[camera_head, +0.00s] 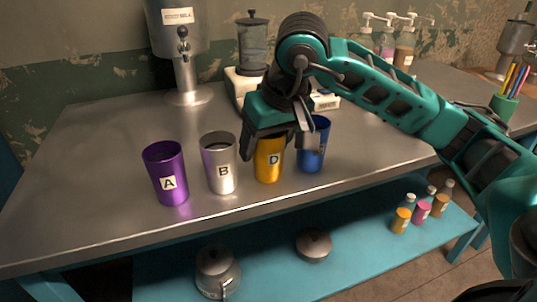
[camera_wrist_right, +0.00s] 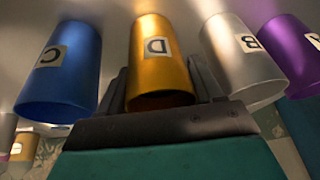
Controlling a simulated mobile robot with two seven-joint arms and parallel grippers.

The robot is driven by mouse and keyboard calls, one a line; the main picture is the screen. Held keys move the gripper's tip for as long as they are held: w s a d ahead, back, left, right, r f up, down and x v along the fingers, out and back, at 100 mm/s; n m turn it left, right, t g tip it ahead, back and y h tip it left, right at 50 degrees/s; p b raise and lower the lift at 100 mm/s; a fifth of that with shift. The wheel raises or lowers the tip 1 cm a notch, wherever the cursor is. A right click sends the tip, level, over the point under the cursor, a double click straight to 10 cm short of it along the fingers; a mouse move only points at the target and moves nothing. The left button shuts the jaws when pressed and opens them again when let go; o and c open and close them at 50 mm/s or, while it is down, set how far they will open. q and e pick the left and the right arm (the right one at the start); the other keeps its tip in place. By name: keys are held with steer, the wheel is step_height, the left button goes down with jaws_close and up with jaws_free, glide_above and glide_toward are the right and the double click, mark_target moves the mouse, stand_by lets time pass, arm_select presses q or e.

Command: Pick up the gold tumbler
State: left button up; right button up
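The gold tumbler (camera_head: 268,168), labelled D, stands upright on the metal counter, its top hidden behind my right gripper (camera_head: 275,142). In the right wrist view the gold tumbler (camera_wrist_right: 160,62) appears between the two dark fingers of my right gripper (camera_wrist_right: 160,90). The fingers are spread, one on each side of the tumbler; whether they touch it is unclear. My left gripper is not in view.
The blue tumbler (camera_head: 313,150) stands close on the right of the gold one. The silver tumbler B (camera_head: 220,170) and purple tumbler A (camera_head: 166,180) stand to the left. A blender (camera_head: 252,50) and dispenser (camera_head: 180,50) are behind. The counter's left side is clear.

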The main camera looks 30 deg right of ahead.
steer(key=shift+c, duration=1.3)
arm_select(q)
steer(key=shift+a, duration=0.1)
arm_select(e)
steer(key=shift+r, duration=0.1)
arm_select(q)
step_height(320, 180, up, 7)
steer(key=p, duration=0.6)
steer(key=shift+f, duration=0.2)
arm_select(e)
step_height(320, 180, up, 20)
steer(key=s+a+f+p, duration=0.1)
steer(key=a+f+p, duration=0.5)
steer(key=f+p, duration=0.3)
step_height(320, 180, down, 2)
steer(key=shift+s+a+f+n, duration=0.2)
steer(key=shift+s+a+n, duration=0.1)
steer(key=shift+a, duration=0.1)
steer(key=shift+c, duration=0.5)
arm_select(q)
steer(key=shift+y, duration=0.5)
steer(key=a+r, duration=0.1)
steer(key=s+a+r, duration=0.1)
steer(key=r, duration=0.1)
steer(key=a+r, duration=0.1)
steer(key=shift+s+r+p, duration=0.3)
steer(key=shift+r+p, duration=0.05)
arm_select(e)
steer(key=shift+r, duration=0.1)
